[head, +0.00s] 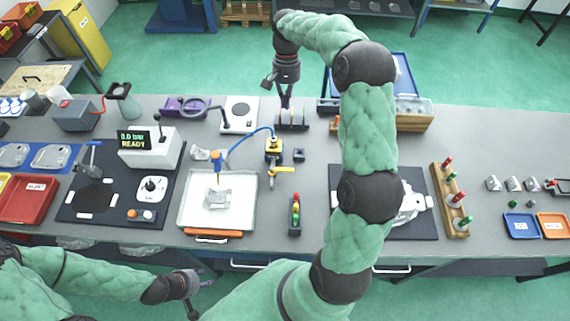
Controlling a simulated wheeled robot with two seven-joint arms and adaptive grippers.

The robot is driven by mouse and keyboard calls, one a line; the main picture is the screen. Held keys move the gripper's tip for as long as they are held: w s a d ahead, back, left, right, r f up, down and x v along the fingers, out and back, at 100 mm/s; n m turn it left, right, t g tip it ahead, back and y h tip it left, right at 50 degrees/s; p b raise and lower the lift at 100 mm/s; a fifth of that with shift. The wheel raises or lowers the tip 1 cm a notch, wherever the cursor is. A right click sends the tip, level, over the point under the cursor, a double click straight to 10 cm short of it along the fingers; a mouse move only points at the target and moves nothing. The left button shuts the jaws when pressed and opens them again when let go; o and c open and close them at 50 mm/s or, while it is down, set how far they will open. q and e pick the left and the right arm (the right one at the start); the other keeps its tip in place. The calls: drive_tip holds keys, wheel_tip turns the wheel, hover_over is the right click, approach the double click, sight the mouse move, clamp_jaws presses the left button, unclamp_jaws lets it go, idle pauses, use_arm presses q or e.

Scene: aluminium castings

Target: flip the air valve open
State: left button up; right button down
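The air valve (274,149) stands on the bench in the middle, a yellow and dark body with a yellow lever (283,170) below it, pointing right. A blue hose (248,138) runs from the valve to an orange and blue nozzle (217,161) over the white tray. My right gripper (287,98) points down behind the valve, apart from it, near a dark cylinder-shaped fixture. Its fingers are too small to judge. My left gripper (191,295) is low in front of the bench, far from the valve; its opening is unclear.
A display (134,140) reads 0.0 bar READY. The white tray (250,213) holds a pale casting (217,197). A red, yellow and green button box (295,213) stands in front of the valve. My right arm hides part of the bench right of it.

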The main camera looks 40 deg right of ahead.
sight(282, 169)
wheel_tip(282, 169, down, 13)
drive_tip(key=b, duration=1.2)
drive_tip(key=shift+f, duration=0.2)
drive_tip(key=b+x, duration=0.3)
drive_tip(key=x, duration=0.7)
drive_tip(key=shift+s+a+f, duration=0.1)
drive_tip(key=shift+f, duration=0.1)
drive_tip(key=shift+s+a+r+b, duration=0.25)
drive_tip(key=shift+s+a+b, duration=0.15)
drive_tip(key=shift+s+a, duration=0.8)
drive_tip(key=shift+s, duration=0.25)
